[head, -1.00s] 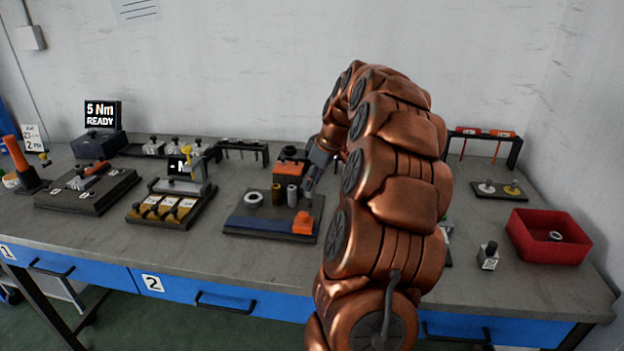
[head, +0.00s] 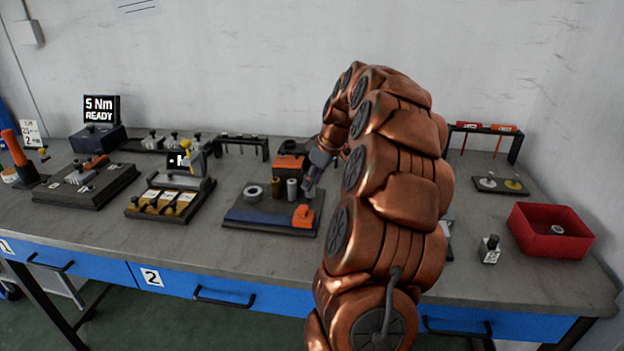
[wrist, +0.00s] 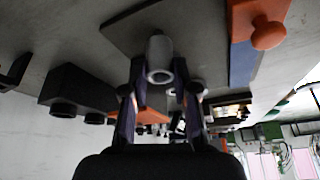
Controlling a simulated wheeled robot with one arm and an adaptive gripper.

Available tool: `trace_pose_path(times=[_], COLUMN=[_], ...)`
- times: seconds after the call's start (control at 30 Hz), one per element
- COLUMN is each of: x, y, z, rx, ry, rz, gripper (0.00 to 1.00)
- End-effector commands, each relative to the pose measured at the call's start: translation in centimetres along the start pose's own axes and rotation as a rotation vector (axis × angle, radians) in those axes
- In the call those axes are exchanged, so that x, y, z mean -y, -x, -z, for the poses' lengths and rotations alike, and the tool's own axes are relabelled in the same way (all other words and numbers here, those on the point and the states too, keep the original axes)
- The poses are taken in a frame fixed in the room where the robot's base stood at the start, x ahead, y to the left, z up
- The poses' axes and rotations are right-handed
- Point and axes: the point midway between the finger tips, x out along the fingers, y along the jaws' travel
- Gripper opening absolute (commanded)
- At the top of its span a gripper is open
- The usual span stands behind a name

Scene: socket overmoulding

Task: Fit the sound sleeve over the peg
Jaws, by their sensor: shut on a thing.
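My gripper (wrist: 160,88) is shut on a grey sleeve (wrist: 158,56), whose open end faces the wrist camera. In the head view my gripper (head: 309,188) is over the right part of a dark fixture board (head: 262,217), partly hidden by my arm. A grey cylinder (head: 292,189) and a brown one (head: 277,192) stand upright there, just left of the gripper. I cannot tell whether that grey cylinder is the held sleeve. A grey ring (head: 253,193) is at the board's left. I cannot make out the peg for sure.
An orange block with a knob (head: 303,217) sits at the board's front right; it shows in the wrist view (wrist: 258,25). A red bin (head: 550,246) holds a small grey ring. Bench in front of the board is clear.

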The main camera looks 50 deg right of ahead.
Motion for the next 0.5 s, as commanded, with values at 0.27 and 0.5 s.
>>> trace_pose_path(times=[0.27,0.5], x=[-0.01,-0.02], y=[-0.57,-1.01], z=[-0.23,-0.41], rx=[0.000,-0.001], ry=[0.000,0.000], rz=[0.000,-0.001], gripper=[0.03,0.03])
